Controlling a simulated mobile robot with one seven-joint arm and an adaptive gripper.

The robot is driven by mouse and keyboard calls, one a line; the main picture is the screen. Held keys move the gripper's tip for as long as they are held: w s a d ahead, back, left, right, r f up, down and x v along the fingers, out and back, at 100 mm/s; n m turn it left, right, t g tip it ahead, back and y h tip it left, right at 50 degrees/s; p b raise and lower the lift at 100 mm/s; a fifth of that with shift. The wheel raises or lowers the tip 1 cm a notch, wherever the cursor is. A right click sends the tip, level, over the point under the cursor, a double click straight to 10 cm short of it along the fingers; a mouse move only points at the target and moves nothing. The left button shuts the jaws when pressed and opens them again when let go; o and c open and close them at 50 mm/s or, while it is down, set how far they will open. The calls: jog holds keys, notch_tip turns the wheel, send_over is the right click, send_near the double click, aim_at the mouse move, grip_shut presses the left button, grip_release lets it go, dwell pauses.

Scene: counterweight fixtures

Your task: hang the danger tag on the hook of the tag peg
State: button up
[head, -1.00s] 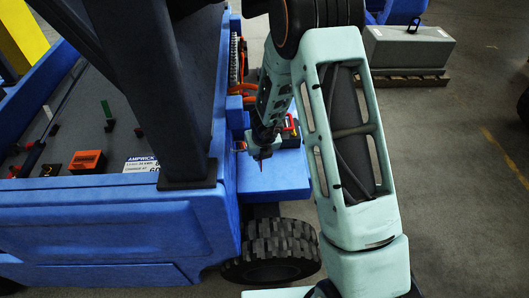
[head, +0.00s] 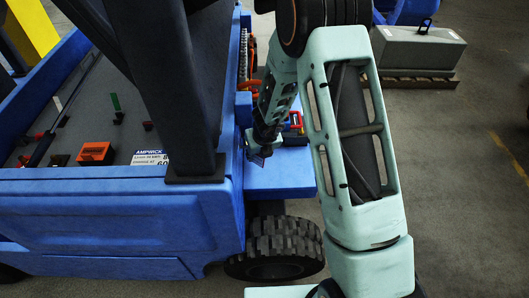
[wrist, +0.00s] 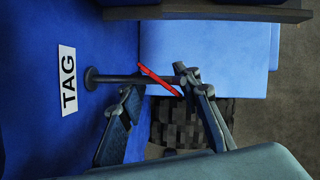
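The danger tag (wrist: 160,81) shows in the wrist view as a thin red strip, seen nearly edge-on. It crosses the outer part of the dark tag peg (wrist: 112,78), near the peg's end. I cannot tell whether its hole is around the hook. The peg stands out from a blue panel beside a white label reading TAG (wrist: 68,80). My gripper (wrist: 156,84) has its fingers apart, one on each side of the tag. The right fingertip is close to the tag and the peg's end; contact is unclear. In the head view my gripper (head: 260,155) is beside the blue vehicle, and the tag cannot be made out.
A blue step (head: 280,172) lies below my gripper, above a black tyre (head: 275,248). A dark post (head: 190,100) rises close to the left of my arm. The vehicle bed holds an orange block (head: 95,153). A grey counterweight (head: 418,50) stands at the back right.

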jog(key=shift+w+a+r, duration=0.1)
jog(key=shift+w+r, duration=0.35)
jog(key=shift+w, duration=0.05)
jog(key=shift+r, duration=0.1)
jog(key=shift+s+r, duration=0.1)
jog(key=shift+r, duration=0.35)
jog(key=s+v, duration=0.1)
jog(key=v, duration=0.9)
jog(key=shift+s+d, duration=0.25)
